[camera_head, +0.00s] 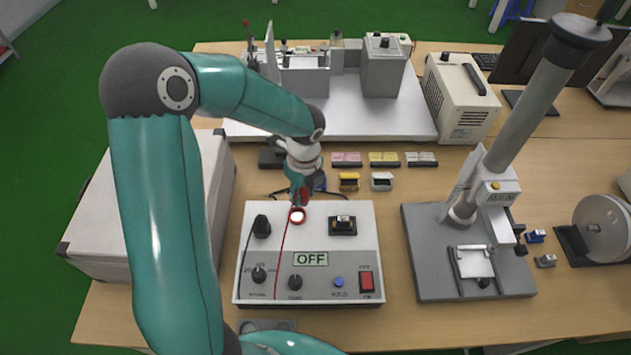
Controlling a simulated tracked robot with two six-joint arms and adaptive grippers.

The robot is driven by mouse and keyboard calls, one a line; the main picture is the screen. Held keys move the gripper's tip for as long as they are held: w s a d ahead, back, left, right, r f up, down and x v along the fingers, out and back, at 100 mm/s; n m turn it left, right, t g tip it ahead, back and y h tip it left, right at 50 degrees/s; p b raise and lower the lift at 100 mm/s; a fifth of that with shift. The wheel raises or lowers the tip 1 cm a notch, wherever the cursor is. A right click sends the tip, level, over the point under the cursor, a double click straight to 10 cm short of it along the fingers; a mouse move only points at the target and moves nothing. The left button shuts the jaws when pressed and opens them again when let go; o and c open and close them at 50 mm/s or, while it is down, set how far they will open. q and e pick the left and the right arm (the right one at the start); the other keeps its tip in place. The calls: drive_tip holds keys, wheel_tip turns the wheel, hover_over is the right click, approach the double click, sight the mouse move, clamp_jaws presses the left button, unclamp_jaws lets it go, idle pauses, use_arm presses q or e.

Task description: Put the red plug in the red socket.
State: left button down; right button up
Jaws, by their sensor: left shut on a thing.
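A control box (348,260) with a light panel stands on the wooden table. The red socket (297,216) shows as a red ring with a pale centre near the back of its top face. My left gripper (302,193) is shut on the red plug (304,196), just behind and above the red socket. The plug is small and partly hidden by the fingers. I cannot tell whether it touches the socket. A red cable (284,240) runs from the front of the box toward the plug. My right gripper is not in view.
A black plug (261,227) and a black fitting (342,225) sit on the box top. An "OFF" display (311,259) and a red switch (367,281) are at its front. A test stand (468,254) is at right. A grey case (100,225) is at left.

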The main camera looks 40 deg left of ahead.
use_arm(q)
drive_tip(key=shift+s+a+r, duration=0.2)
drive_tip(key=shift+s+a, duration=0.15)
drive_tip(key=shift+s, duration=0.05)
drive_tip(key=shift+s+a+f, duration=0.1)
drive_tip(key=shift+a, duration=0.05)
drive_tip(key=shift+f+b, duration=0.4)
drive_tip(key=shift+f, duration=0.2)
wheel_tip(320, 180, down, 4)
drive_tip(key=b, duration=0.3)
drive_tip(key=shift+f+b, duration=0.15)
drive_tip(key=shift+b, duration=0.25)
drive_tip(key=shift+f, duration=0.1)
drive_tip(key=shift+f+b, duration=0.5)
drive_tip(key=shift+f, duration=0.1)
idle(0.3)
drive_tip(key=c, duration=1)
unclamp_jaws()
drive_tip(key=shift+c, duration=0.2)
